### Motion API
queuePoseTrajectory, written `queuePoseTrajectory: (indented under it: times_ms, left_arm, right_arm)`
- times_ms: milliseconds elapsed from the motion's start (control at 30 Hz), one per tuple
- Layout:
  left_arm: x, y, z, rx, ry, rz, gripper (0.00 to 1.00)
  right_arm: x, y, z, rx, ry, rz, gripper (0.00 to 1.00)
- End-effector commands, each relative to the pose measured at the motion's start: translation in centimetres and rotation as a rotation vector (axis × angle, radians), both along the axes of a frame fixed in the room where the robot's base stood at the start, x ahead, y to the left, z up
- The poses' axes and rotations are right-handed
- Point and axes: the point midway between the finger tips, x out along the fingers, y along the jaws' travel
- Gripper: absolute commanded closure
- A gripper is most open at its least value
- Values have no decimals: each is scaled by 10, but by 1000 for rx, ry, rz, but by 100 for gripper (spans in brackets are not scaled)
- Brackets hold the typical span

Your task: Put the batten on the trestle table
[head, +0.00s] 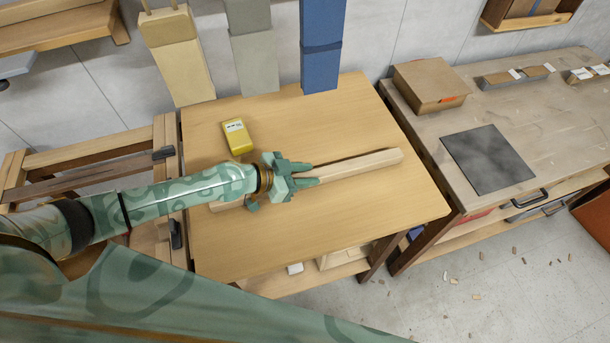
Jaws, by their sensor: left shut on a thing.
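The batten (362,167) is a long pale wooden bar. It lies across or just above the light wooden table (330,225), running from centre left to right; I cannot tell whether it touches the top. My left gripper (303,177) is shut on the batten near its middle. The batten's left part is mostly hidden behind my gripper and forearm; a short end (225,205) shows below the forearm. I cannot tell whether this table is the trestle table. My right gripper is not in view.
A yellow boxed device (238,136) lies on the table behind my wrist. A slatted wooden frame with dark clamps (85,160) stands at left. A workbench (540,130) at right holds a cardboard box (430,85) and a dark square plate (487,158). The table's front area is clear.

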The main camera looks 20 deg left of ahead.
Motion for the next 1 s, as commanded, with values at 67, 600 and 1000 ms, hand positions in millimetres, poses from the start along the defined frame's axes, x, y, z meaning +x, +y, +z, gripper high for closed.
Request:
queuePoseTrajectory:
  times_ms: [67, 600, 1000]
  left_arm:
    - [0, 0, 1, -1, 1, 0, 100]
    - [-1, 1, 2, 1, 2, 1, 48]
    - [-48, 56, 34, 4, 3, 0, 48]
  right_arm:
    - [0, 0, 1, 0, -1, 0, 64]
    - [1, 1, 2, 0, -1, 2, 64]
    - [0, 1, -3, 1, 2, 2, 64]
